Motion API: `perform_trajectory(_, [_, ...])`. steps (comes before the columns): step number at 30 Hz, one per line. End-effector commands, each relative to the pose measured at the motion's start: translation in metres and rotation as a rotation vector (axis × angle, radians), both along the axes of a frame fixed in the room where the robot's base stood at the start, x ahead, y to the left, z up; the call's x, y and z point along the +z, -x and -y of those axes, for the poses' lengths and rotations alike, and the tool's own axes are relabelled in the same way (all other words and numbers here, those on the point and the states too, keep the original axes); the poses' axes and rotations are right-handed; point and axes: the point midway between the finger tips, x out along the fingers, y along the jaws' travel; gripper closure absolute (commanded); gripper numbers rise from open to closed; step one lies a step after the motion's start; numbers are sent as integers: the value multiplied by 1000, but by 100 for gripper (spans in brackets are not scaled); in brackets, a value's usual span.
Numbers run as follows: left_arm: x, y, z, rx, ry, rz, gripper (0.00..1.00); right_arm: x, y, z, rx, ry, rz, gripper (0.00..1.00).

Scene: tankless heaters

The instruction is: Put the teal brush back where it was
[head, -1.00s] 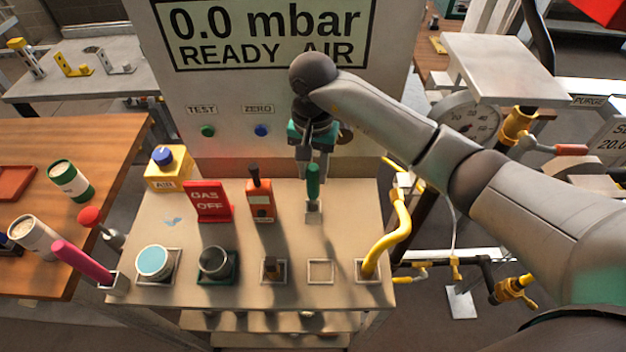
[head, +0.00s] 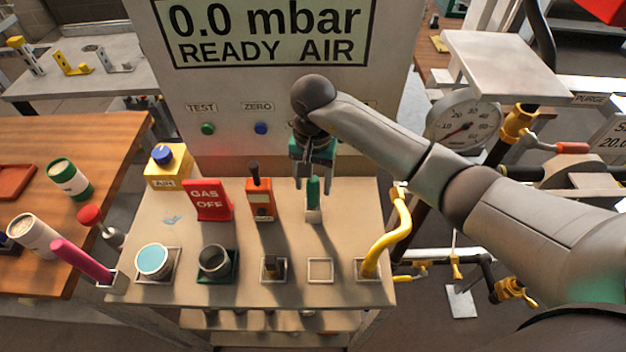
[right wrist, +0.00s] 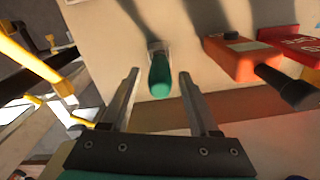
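The teal brush (head: 313,190) stands upright with its handle up in a small pale square holder (head: 313,215) on the bench, right of the orange device. Its lower end is hidden in the holder. My right gripper (head: 313,184) is above it, pointing down, with one finger on each side of the handle. In the right wrist view the brush handle (right wrist: 160,76) shows between the fingertips of the open gripper (right wrist: 160,78), with a gap on both sides. My left gripper is not in view.
The orange device (head: 260,200) and red GAS OFF sign (head: 207,200) stand left of the brush. An empty square holder (head: 320,271) lies in front, with a yellow curved pipe (head: 400,225) to its right. The display panel (head: 270,95) rises behind.

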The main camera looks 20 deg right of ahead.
Motion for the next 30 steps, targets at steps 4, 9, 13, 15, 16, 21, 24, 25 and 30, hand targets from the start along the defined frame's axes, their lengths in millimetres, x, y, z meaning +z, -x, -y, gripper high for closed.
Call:
perform_trajectory(4, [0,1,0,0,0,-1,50,0,0,0,0,0,0,34])
perform_trajectory(9, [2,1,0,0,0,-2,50,2,0,0,0,-1,-1,34])
perform_trajectory(13, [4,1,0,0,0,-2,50,15,-2,0,1,-1,5,34])
perform_trajectory(15, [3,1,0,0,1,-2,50,27,-2,1,2,1,5,34])
perform_trajectory(16, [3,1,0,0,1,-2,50,33,-1,1,1,1,6,34])
perform_trajectory(21, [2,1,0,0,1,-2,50,61,-1,0,2,1,4,34])
perform_trajectory(24, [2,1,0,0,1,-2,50,72,-1,0,0,0,2,34])
perform_trajectory(25, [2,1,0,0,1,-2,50,74,0,0,1,1,1,34])
perform_trajectory(30, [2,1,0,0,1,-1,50,79,0,0,0,1,-1,34])
